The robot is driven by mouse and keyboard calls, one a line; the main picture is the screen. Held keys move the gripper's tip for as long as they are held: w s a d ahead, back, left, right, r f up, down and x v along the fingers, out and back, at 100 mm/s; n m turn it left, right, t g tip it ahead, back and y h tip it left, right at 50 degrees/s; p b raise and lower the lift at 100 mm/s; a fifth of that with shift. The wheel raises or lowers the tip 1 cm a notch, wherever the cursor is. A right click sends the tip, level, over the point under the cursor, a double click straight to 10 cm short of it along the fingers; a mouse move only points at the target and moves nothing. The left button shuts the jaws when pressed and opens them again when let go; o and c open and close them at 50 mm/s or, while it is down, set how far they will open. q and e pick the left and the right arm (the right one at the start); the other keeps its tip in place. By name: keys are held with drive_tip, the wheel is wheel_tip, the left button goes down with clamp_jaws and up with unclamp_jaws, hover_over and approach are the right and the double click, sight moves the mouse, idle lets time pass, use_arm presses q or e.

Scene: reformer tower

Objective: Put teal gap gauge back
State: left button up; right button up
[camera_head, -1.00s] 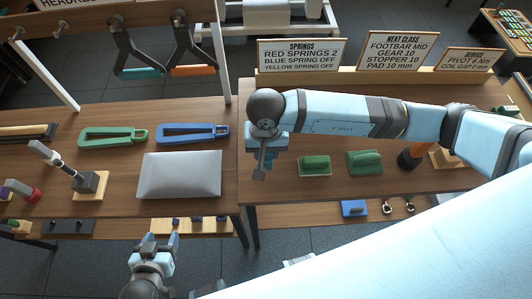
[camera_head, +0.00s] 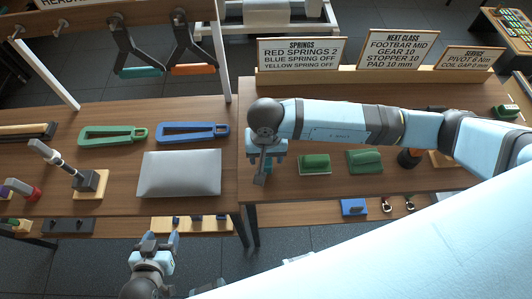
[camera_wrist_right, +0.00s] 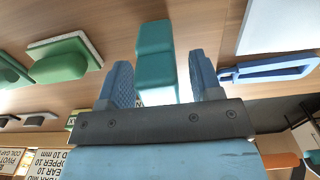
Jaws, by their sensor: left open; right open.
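The teal gap gauge (camera_wrist_right: 155,50) is a block-shaped teal piece in the right wrist view, standing out against the wooden table. It lies between the two blue fingers of my right gripper (camera_wrist_right: 160,80), with a visible gap on each side. My right gripper (camera_head: 264,165) is open over the left edge of the right table in the head view. The gauge cannot be made out clearly there, behind the gripper. My left gripper (camera_head: 160,242) is open and empty, low in front of the left table.
Two green blocks (camera_head: 314,163) (camera_head: 364,161) stand right of my right gripper. A grey pad (camera_head: 180,174), a green loop (camera_head: 112,135) and a blue loop (camera_head: 193,132) lie on the left table. Signs (camera_head: 302,52) stand behind. Teal-handled (camera_head: 139,71) and orange-handled (camera_head: 193,69) hangers hang above.

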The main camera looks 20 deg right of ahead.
drive_tip(key=shift+r, duration=0.3)
wheel_tip(320, 180, up, 11)
drive_tip(key=shift+f+b, duration=0.2)
drive_tip(key=shift+b, duration=0.75)
drive_tip(key=shift+r, duration=0.6)
